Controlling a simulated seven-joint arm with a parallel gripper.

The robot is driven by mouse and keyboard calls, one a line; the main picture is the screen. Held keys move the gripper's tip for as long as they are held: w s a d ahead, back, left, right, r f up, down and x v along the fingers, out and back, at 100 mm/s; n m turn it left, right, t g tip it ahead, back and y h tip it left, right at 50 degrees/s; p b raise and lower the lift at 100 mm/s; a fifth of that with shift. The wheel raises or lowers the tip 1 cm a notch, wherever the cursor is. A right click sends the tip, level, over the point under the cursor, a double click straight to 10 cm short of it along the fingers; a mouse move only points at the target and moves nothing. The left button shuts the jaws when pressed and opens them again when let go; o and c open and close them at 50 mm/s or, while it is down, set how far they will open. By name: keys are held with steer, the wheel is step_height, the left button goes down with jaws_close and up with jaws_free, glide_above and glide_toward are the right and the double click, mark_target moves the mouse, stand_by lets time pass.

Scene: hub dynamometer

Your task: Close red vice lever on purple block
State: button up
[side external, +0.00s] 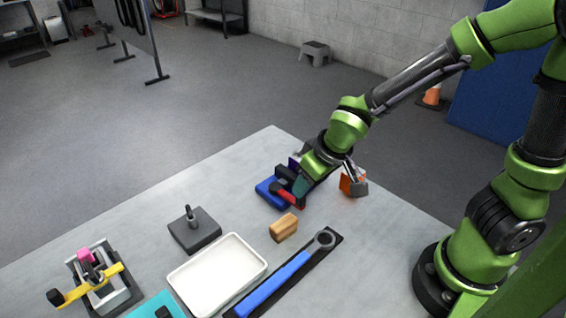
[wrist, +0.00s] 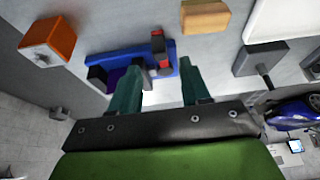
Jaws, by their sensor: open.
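The vice has a blue base (side external: 268,194) with dark jaws and sits near the table's far edge; my gripper partly hides it in the side view. Its red lever (side external: 287,196) points toward the front right. In the wrist view the blue base (wrist: 135,58) lies beyond my fingers, with the red lever (wrist: 157,42) standing across its right part. The purple block (wrist: 114,78) shows at the vice's left part, partly behind the left finger. My gripper (wrist: 160,68) is open, its green fingers apart and close to the vice, the lever between them in picture width. I cannot tell whether they touch it.
An orange block with a knob (side external: 353,184) stands right of the vice. A wooden block (side external: 284,227) lies in front. Nearer are a white tray (side external: 190,298), a blue-handled wrench (side external: 270,287), a grey block with a peg (side external: 195,235) and a yellow-lever clamp (side external: 108,274).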

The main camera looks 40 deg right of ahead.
mark_target(286, 191)
steer(key=shift+x, duration=3)
jaws_close()
